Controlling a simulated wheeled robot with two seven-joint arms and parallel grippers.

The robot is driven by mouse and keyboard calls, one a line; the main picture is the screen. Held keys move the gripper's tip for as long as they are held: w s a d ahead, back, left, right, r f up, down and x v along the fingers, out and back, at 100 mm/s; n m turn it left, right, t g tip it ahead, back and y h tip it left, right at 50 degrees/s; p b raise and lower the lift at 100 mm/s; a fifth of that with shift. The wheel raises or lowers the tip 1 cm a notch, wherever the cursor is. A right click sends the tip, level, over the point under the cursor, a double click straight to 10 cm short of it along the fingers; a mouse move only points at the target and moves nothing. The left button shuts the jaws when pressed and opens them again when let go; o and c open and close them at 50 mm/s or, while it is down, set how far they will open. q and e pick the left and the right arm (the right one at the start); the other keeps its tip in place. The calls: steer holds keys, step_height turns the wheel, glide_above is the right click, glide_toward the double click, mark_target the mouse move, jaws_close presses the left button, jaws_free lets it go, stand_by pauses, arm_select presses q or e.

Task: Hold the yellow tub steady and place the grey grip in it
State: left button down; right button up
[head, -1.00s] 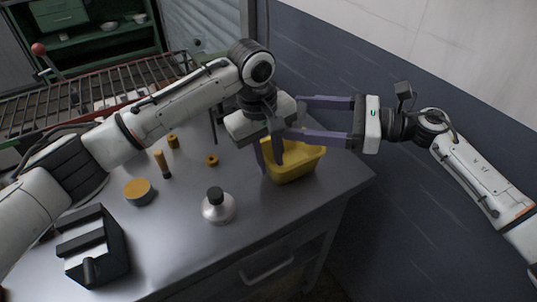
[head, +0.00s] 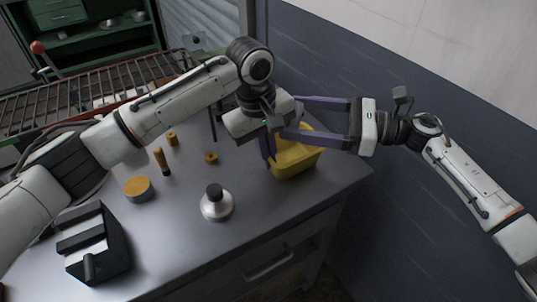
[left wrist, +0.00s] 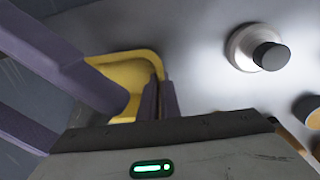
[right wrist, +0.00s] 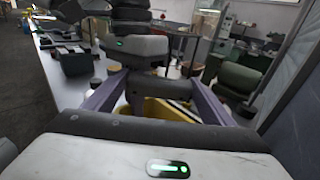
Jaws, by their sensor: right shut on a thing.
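The yellow tub (head: 296,158) stands near the right end of the metal table. Its rim also shows in the left wrist view (left wrist: 125,57), and part of it in the right wrist view (right wrist: 170,110). My right gripper (head: 291,117) reaches in from the right, its fingers set wide on the tub near its rim. My left gripper (head: 268,150) points down at the tub's left end. In the left wrist view its fingers (left wrist: 159,100) are close together at the rim's corner; whether anything is between them is unclear. I cannot make out the grey grip.
A silver, black-topped container (head: 217,203) stands left of the tub. A blue-grey wall (head: 420,90) rises behind the tub.

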arm_select(q)
steer(key=shift+s+a+f, duration=0.15)
steer(key=shift+s+f, duration=0.05)
steer(key=shift+f, duration=0.2)
steer(key=shift+s+a+f, duration=0.15)
steer(key=shift+f, duration=0.25)
arm_select(e)
steer(key=shift+a+f, duration=0.15)
steer(key=shift+f, duration=1.25)
steer(key=shift+a+f, duration=0.1)
steer(key=shift+f, duration=1.3)
steer(key=o, duration=1.2)
steer(key=shift+o, duration=0.2)
steer(key=shift+f, duration=0.1)
arm_select(q)
steer(key=shift+d, duration=0.1)
arm_select(e)
steer(key=d, duration=0.2)
steer(key=s+d, duration=0.1)
steer(key=d, duration=0.4)
steer(key=shift+s+d+r, duration=0.2)
steer(key=shift+d+r, duration=0.05)
arm_select(q)
steer(key=c, duration=1.9)
jaws_free()
steer(key=shift+w+r, duration=0.1)
steer(key=shift+r, duration=0.15)
